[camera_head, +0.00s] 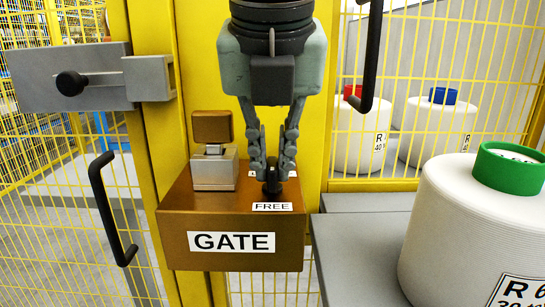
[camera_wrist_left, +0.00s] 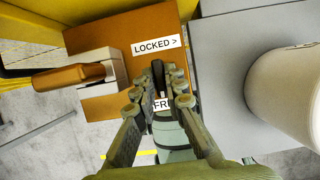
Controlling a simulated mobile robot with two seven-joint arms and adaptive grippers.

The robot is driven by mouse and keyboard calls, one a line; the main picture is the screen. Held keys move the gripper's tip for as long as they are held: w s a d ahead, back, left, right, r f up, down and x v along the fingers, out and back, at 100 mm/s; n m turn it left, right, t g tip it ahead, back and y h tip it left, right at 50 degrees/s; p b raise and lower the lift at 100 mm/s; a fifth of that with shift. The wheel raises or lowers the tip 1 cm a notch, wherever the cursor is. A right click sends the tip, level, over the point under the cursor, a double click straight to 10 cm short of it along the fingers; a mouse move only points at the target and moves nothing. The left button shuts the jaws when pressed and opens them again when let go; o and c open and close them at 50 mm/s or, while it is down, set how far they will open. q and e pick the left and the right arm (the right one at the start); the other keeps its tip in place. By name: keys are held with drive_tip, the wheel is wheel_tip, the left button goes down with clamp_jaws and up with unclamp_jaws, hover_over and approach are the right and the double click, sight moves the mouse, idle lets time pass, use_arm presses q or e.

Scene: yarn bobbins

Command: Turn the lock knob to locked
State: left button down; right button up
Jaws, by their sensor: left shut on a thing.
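The lock knob (camera_head: 271,183) is a small black knob on top of the brown box (camera_head: 180,222) marked GATE. My left gripper (camera_head: 272,163) points straight down, with its fingertips shut on the knob. In the left wrist view the dark knob (camera_wrist_left: 158,72) shows between the fingertips (camera_wrist_left: 158,94). The FREE label (camera_head: 272,206) lies at the box's front edge, just in front of the knob. The LOCKED label (camera_wrist_left: 157,45) reads clearly in the wrist view, but my fingers mostly cover it in the head view. My right gripper is out of view.
A metal block with a brown top (camera_head: 213,165) stands left of the knob on the box. A bolt latch (camera_head: 100,88) and black handle (camera_head: 107,205) are on the yellow mesh gate. A large white bobbin (camera_head: 465,225) stands on a grey surface at right.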

use_arm(q)
drive_tip(key=shift+n, duration=0.4)
drive_tip(key=n+y, duration=0.1)
drive_tip(key=n, duration=0.2)
drive_tip(key=shift+d+n+y, duration=0.2)
drive_tip(key=shift+n+y, duration=0.2)
drive_tip(key=n+g+y, duration=0.1)
drive_tip(key=n, duration=0.5)
drive_tip(key=n+g+y, duration=0.1)
drive_tip(key=n, duration=0.2)
drive_tip(key=shift+w+d+g, duration=0.1)
drive_tip(key=shift+w+g, duration=0.05)
drive_tip(key=shift+g, duration=0.15)
drive_tip(key=n, duration=0.2)
drive_tip(key=n+g, duration=0.1)
drive_tip(key=n, duration=0.1)
drive_tip(key=shift+w+g+y, duration=0.1)
drive_tip(key=shift+g+y, duration=0.2)
drive_tip(key=shift+n, duration=0.3)
